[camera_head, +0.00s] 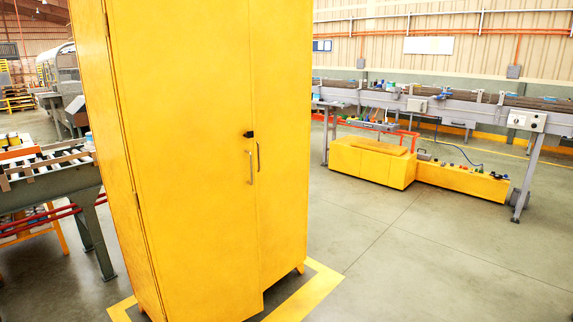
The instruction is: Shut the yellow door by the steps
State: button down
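A tall yellow cabinet fills the left middle of the head view, with two upright doors. The wide left door (190,150) has hinges on its left edge. The narrower-looking right door (283,140) stands beside it. A black latch (248,134) and two bar handles (250,167) sit near the seam. The left door's lower corner hangs below the right door's bottom edge, so it looks slightly proud of it; I cannot tell for sure how far it stands open. A low yellow step-like box (372,165) stands on the floor to the right. My gripper is not in view.
Yellow floor tape (310,292) borders the cabinet. A long grey conveyor (455,108) runs along the back right, with a low yellow unit (462,180) beneath it. A roller table (45,175) stands close at left. Grey floor (430,260) at right front is clear.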

aim_at(184, 69)
jog(key=j, duration=0.2)
jog(key=i+j+u, duration=0.2)
jog(key=i, duration=0.75)
jog(key=i+j+u, duration=0.2)
jog(key=i, duration=0.7)
jog(key=l, duration=0.1)
